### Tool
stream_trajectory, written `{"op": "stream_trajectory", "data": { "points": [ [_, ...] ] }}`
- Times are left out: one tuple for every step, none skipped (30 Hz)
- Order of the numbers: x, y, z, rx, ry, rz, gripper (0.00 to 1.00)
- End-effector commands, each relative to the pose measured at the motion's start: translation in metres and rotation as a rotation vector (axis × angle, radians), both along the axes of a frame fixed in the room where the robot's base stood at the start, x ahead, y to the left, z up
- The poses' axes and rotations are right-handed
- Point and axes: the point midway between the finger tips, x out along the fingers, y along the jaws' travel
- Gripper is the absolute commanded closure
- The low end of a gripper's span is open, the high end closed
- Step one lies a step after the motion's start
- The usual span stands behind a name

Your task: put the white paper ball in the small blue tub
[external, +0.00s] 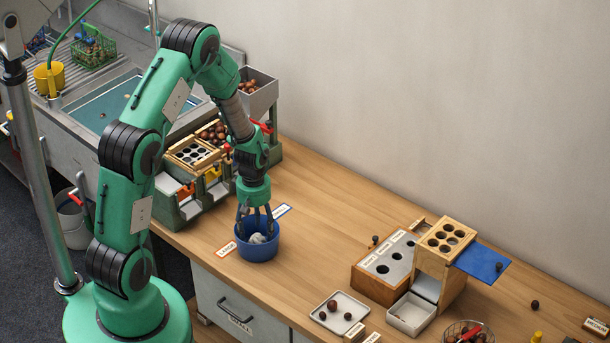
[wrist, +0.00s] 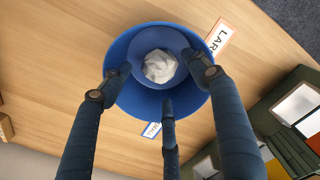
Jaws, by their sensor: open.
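The small blue tub (external: 258,248) stands on the wooden table, left of the middle in the external view. The white paper ball (external: 257,238) lies inside it; in the wrist view the ball (wrist: 159,66) rests on the floor of the tub (wrist: 127,88). My gripper (external: 257,222) points down over the tub. Its three fingers are spread apart at the tub's mouth in the wrist view (wrist: 154,88), with nothing between them touching the ball that I can see. The exact depth of the fingertips is hard to tell.
Label cards lie beside the tub: one orange-edged (external: 227,249), one blue-edged (external: 282,211). A sorting rack (external: 195,180) with chestnuts stands behind left. A wooden box with holes (external: 387,268) and a white tray (external: 340,313) are to the right. The table between is clear.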

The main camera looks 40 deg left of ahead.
Motion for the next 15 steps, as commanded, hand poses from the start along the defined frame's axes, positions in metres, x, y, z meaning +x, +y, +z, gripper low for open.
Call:
{"op": "stream_trajectory", "data": {
  "points": [
    [0.001, 0.000, 0.011, 0.000, -0.002, 0.000, 0.39],
    [0.001, 0.000, 0.016, 0.001, -0.003, 0.000, 0.39],
    [0.001, 0.000, 0.023, 0.001, -0.003, 0.000, 0.39],
    [0.001, 0.000, 0.028, 0.000, -0.002, 0.000, 0.39],
    [0.001, 0.001, 0.033, 0.000, -0.002, 0.000, 0.39],
    [0.001, 0.001, 0.040, 0.001, -0.003, 0.000, 0.39],
    [0.001, 0.001, 0.044, 0.001, -0.003, 0.000, 0.39],
    [0.001, 0.001, 0.048, 0.000, -0.002, 0.000, 0.39],
    [0.000, 0.001, 0.054, 0.001, -0.001, 0.000, 0.39],
    [0.000, 0.001, 0.058, 0.001, -0.001, 0.000, 0.39],
    [0.001, 0.001, 0.061, 0.000, -0.002, 0.000, 0.39],
    [0.000, 0.001, 0.065, 0.000, -0.002, 0.000, 0.39],
    [0.000, 0.001, 0.067, 0.001, -0.001, 0.000, 0.39],
    [0.000, 0.001, 0.070, 0.001, -0.001, 0.000, 0.39],
    [0.000, 0.001, 0.072, 0.000, 0.000, 0.000, 0.39]
  ]
}}
